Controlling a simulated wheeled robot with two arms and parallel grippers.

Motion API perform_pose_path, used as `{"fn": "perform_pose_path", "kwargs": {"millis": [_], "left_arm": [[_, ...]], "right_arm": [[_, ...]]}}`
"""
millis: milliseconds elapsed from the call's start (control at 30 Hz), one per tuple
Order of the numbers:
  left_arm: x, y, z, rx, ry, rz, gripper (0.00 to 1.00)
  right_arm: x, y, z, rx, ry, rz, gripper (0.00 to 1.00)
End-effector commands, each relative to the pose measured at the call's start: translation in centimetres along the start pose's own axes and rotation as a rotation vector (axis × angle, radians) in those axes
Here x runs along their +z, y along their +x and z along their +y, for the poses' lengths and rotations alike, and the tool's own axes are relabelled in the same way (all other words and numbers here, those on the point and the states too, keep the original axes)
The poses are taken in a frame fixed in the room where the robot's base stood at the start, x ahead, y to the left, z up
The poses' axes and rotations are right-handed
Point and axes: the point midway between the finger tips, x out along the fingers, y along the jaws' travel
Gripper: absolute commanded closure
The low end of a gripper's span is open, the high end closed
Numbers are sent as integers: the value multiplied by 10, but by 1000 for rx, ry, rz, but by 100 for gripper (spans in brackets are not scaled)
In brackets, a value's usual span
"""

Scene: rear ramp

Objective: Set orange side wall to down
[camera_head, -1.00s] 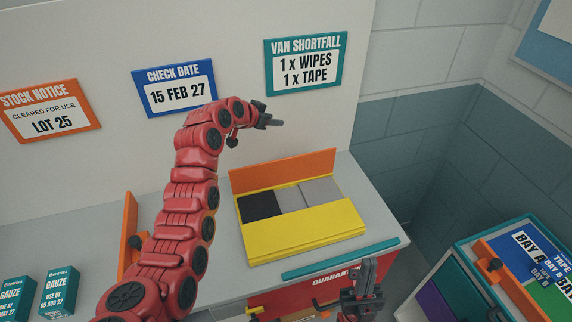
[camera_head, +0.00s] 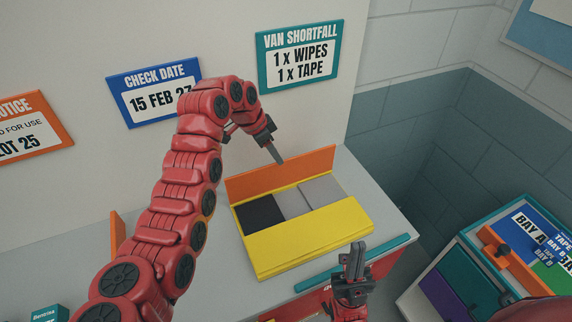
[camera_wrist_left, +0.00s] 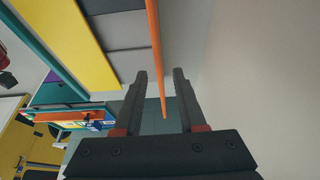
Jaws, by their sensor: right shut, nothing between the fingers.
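The orange side wall (camera_head: 282,174) stands upright along the back edge of the yellow box (camera_head: 305,238) in the head view. My left gripper (camera_head: 278,156) points down at its top edge, around its middle. In the left wrist view, my left gripper (camera_wrist_left: 160,76) is open, and the orange side wall (camera_wrist_left: 154,35) shows edge-on in line with the gap between its fingers. I cannot tell whether either finger touches it. My right gripper (camera_head: 357,247) is shut and empty, in front of the counter, pointing up.
Black and grey panels (camera_head: 322,188) lie between the orange wall and the yellow part. A teal strip (camera_head: 350,264) runs along the counter's front edge. The back wall with signs (camera_head: 300,55) rises behind. Another orange panel (camera_head: 117,235) stands left, partly behind my arm.

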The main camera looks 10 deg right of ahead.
Motion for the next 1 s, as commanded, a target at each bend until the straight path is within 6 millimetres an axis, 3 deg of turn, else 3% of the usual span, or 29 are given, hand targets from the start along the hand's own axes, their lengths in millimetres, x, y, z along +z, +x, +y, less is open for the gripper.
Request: {"fn": "perform_pose_path", "kwargs": {"millis": [133,400,600,1000], "left_arm": [[-2,32,2,5,1,-4,60],[-2,73,1,4,4,-3,60],[-2,87,1,1,3,-1,60],[-1,91,0,-3,2,2,60]], "right_arm": [[-3,20,1,0,0,0,100],[-5,30,2,0,0,0,100],[-6,34,2,0,0,0,100],[-6,35,2,0,0,0,100]]}}
